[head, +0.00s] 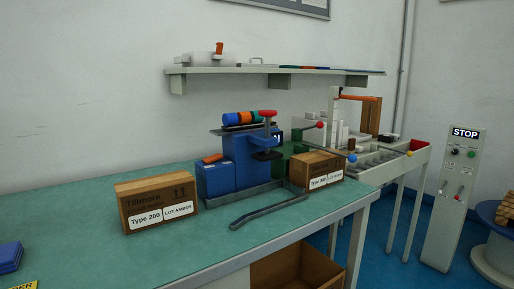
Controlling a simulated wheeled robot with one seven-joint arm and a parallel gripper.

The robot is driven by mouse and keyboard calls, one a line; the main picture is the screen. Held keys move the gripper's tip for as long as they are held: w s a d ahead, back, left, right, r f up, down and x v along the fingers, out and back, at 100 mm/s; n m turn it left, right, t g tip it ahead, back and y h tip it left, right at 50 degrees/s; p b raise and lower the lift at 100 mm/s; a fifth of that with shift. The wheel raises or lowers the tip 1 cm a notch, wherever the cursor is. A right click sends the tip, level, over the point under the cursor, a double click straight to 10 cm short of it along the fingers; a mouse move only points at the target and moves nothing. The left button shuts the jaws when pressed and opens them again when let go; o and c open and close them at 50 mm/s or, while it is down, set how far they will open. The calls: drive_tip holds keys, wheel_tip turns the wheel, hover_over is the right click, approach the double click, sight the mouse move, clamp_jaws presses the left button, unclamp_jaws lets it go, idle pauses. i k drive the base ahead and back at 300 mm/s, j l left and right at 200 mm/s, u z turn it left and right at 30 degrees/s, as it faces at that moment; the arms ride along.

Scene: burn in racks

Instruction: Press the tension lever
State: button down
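A blue machine (238,160) stands on the green bench, with a roll of blue, orange and green bands on top. A red knob (268,113) sits at its upper right, above a dark clamp-like part (266,154). I cannot tell which of these is the tension lever. A dark bent bar (268,210) lies low in front of the machine. My gripper is not in view.
A wooden box labelled Type 200 (157,201) stands left of the machine, and a second labelled box (317,171) stands right of it. A grey STOP pedestal (455,195) stands at right. A shelf (280,70) hangs above.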

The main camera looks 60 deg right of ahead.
sight(320, 124)
drive_tip(key=k+l+z, duration=0.15)
drive_tip(key=l+z, duration=0.25)
drive_tip(key=k+l+z, duration=0.1)
drive_tip(key=l+z, duration=0.65)
drive_tip(key=l, duration=0.15)
drive_tip(key=l+z, duration=0.35)
drive_tip(key=l, duration=0.1)
